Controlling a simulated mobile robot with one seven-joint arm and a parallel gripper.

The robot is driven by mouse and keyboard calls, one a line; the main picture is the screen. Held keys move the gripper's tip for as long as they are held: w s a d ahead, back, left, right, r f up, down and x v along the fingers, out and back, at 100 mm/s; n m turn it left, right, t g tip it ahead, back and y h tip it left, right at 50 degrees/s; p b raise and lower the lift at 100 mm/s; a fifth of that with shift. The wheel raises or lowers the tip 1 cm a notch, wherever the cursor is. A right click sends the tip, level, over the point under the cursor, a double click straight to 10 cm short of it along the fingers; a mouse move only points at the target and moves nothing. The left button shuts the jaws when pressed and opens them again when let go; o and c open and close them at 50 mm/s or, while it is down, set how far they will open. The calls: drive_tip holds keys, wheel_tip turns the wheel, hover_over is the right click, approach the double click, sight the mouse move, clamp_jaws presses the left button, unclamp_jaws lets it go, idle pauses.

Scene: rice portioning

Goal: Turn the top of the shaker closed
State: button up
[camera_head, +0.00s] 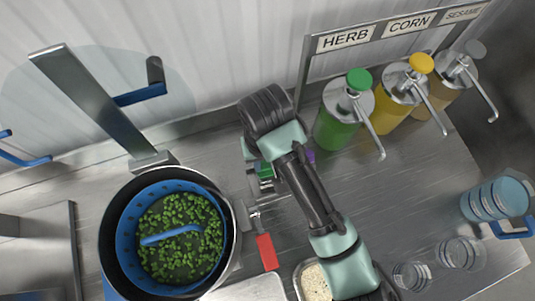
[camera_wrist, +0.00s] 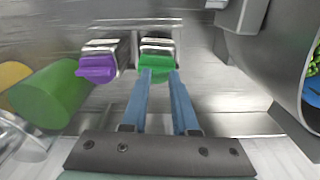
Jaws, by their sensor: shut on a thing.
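A shaker with a green top (camera_wrist: 157,62) and a metal body (camera_wrist: 158,45) is in the upper middle of the wrist view. My gripper (camera_wrist: 160,78) reaches it with its two blue fingers, one on each side of the green top, and is shut on it. The green top also shows beside my arm in the head view (camera_head: 265,172). A second shaker with a purple top (camera_wrist: 97,68) stands just left of it in the wrist view. In the head view, my arm hides most of both shakers and the fingertips. I cannot tell how far the green top is turned.
A black pot (camera_head: 112,210) with a blue basket of green pieces stands at left, near a red handle (camera_head: 267,252). Green (camera_head: 335,130), yellow (camera_head: 385,112) and tan (camera_head: 428,104) pump bottles stand behind. Clear cups (camera_head: 410,275) and a blue-banded jug (camera_head: 490,200) are at right.

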drive_tip(key=shift+s+d+f, duration=0.1)
drive_tip(key=shift+s+f, duration=0.2)
drive_tip(key=shift+f, duration=0.3)
clamp_jaws()
drive_tip(key=o, duration=0.6)
unclamp_jaws()
drive_tip(key=r+p, duration=0.4)
drive_tip(key=r, duration=0.1)
drive_tip(key=r+p, duration=0.3)
drive_tip(key=shift+w+r, duration=0.2)
drive_tip(key=shift+w, duration=0.1)
